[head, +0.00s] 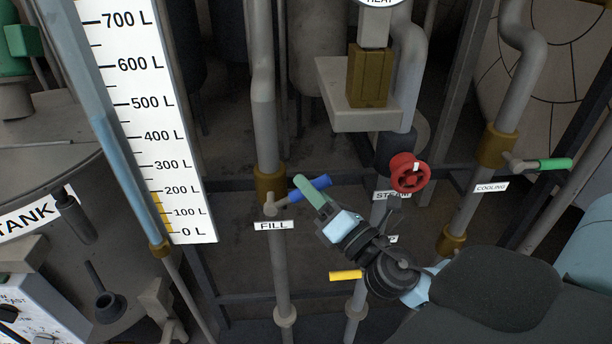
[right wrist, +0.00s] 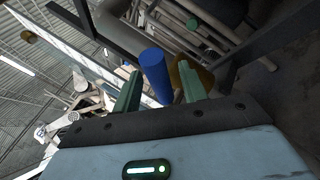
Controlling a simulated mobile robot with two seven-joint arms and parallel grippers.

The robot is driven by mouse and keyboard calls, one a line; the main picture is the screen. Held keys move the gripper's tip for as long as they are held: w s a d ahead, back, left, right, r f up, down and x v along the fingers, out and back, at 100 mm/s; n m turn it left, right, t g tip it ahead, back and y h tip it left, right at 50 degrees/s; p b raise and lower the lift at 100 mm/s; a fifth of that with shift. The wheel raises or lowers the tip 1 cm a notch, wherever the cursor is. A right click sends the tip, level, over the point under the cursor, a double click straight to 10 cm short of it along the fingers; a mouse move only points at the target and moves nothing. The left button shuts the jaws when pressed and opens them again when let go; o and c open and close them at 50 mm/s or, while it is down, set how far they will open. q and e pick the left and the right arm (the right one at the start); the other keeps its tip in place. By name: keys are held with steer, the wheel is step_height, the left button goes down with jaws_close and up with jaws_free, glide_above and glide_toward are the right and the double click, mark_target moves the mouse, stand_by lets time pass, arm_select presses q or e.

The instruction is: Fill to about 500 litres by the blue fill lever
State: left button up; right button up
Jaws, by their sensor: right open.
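The blue fill lever (head: 321,182) sticks out to the right from its valve on the grey pipe, crosswise to the pipe, above the FILL label (head: 274,225). My right gripper (head: 311,191) is at the lever, its green finger overlapping the handle. In the right wrist view the blue lever (right wrist: 154,74) stands between the two open green fingers (right wrist: 160,92); I cannot tell whether either touches it. The scale board (head: 150,100) reads 0 to 700 L. My left gripper is out of view.
A red steam handwheel (head: 408,173) is right of my gripper. A yellow lever (head: 346,275) sits below it, and a green cooling lever (head: 553,164) is at far right. Vertical pipes stand close around my right arm. The tank (head: 50,180) is at left.

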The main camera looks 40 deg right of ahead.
steer(key=shift+x, duration=1.3)
jaws_close()
steer(key=shift+f, duration=0.1)
